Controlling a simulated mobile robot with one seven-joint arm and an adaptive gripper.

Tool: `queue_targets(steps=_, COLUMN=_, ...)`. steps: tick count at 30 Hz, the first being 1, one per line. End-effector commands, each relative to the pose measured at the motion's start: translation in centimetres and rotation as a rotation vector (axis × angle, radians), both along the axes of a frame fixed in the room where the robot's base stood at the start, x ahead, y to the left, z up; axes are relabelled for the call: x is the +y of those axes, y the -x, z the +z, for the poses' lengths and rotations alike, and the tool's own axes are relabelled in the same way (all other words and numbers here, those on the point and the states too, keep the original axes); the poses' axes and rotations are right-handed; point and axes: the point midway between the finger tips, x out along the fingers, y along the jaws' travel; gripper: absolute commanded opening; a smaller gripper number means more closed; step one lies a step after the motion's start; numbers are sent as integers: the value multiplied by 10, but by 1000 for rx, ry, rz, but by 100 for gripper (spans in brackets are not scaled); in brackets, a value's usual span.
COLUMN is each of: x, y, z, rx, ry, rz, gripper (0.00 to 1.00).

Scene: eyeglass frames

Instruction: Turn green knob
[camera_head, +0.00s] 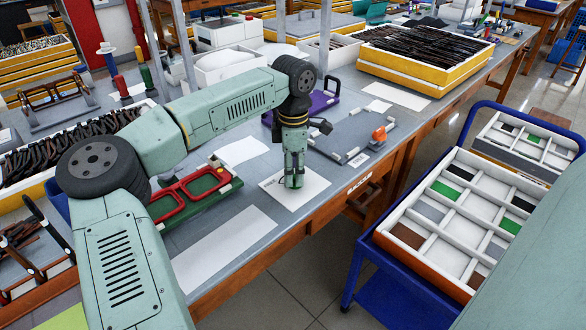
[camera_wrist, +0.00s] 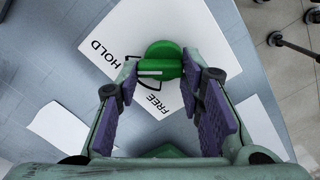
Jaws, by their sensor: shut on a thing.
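The green knob (camera_wrist: 163,50) stands on a white sheet (camera_wrist: 205,40) printed with the words HOLD and FREE. In the wrist view HOLD is at the knob's upper left and FREE below it. A thin black outline lies at the knob's left side; I cannot tell whether it is a pointer. My gripper (camera_wrist: 160,66) is shut on the knob, with its purple-padded fingers on the knob's left and right. In the head view my gripper (camera_head: 294,180) points straight down onto the white sheet (camera_head: 313,187) on the bench, and the fingers mostly hide the knob.
A red frame on a green base (camera_head: 192,190) lies left of my gripper. A grey fixture with an orange part (camera_head: 379,134) is at the right. A blue cart with a compartment tray (camera_head: 428,216) is beyond the bench's right edge.

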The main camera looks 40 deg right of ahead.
Motion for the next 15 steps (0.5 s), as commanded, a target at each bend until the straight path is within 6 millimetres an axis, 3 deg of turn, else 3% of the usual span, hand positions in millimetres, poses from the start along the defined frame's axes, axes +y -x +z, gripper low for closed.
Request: queue_targets(steps=15, x=-1, y=0, z=0, rx=-1, ry=2, rz=-114, gripper=7)
